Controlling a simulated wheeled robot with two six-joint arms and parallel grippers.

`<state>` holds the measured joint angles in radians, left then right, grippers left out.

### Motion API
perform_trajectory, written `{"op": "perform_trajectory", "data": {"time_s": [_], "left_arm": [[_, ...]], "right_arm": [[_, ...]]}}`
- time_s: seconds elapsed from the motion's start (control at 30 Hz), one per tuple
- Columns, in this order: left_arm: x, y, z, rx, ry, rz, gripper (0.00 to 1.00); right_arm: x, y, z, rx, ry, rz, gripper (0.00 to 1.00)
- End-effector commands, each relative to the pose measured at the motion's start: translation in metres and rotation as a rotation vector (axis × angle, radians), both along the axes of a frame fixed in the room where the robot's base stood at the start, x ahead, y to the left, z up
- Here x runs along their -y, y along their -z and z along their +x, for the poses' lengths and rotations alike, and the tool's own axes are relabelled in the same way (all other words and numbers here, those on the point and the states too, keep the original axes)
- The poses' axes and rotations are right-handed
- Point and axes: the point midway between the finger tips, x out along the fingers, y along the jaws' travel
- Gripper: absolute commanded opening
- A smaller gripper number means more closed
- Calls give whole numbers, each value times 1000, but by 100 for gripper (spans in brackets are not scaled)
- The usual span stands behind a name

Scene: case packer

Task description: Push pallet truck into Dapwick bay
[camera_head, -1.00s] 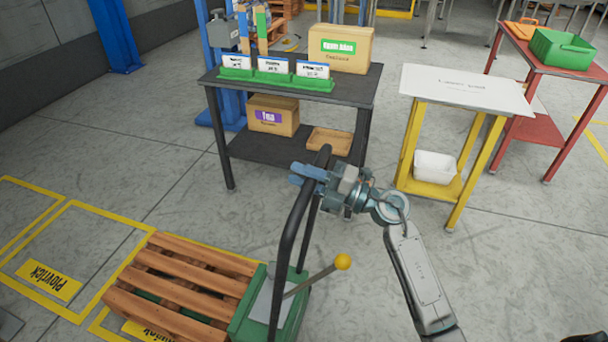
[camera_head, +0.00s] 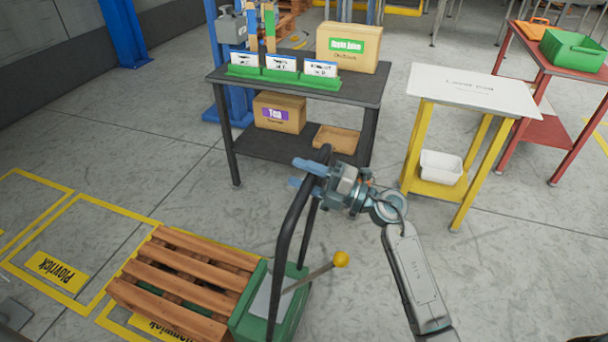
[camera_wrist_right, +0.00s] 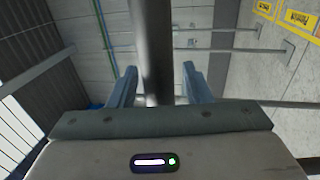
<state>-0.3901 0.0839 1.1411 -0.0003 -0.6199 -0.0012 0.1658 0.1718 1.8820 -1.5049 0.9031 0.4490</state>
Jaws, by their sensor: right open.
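The green pallet truck (camera_head: 262,305) carries a wooden pallet (camera_head: 180,285) at the lower left. It has a black looped handle (camera_head: 287,235) and a lever with a yellow knob. The pallet covers part of a yellow-outlined floor bay, and its yellow label (camera_head: 155,328) is partly hidden, so I cannot read the full name. My right gripper (camera_head: 305,174) is open at the upper part of the handle. In the right wrist view the handle bar (camera_wrist_right: 151,50) runs between the two spread fingers (camera_wrist_right: 158,88). My left gripper is not in view.
A bay labelled Plovrick (camera_head: 57,271) lies empty to the left. A dark table (camera_head: 300,92) with boxes stands behind the truck. A yellow-legged white table (camera_head: 470,90) and a red table (camera_head: 570,70) stand at the right. Grey floor is clear between.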

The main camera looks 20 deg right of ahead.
Motion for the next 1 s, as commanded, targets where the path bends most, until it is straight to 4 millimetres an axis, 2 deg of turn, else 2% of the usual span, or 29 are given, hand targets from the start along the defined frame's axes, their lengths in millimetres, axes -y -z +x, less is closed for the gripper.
{"op": "perform_trajectory", "data": {"time_s": [0.2, 0.3, 0.7, 1.0], "left_arm": [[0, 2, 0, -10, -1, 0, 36], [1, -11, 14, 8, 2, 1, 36], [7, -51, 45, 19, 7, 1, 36], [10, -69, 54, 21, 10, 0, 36]], "right_arm": [[9, 4, -6, 0, 0, -4, 44], [20, 8, -13, -1, 2, -6, 44], [71, 20, -48, -2, 0, -5, 44], [87, 22, -59, 1, -1, -1, 44]]}}
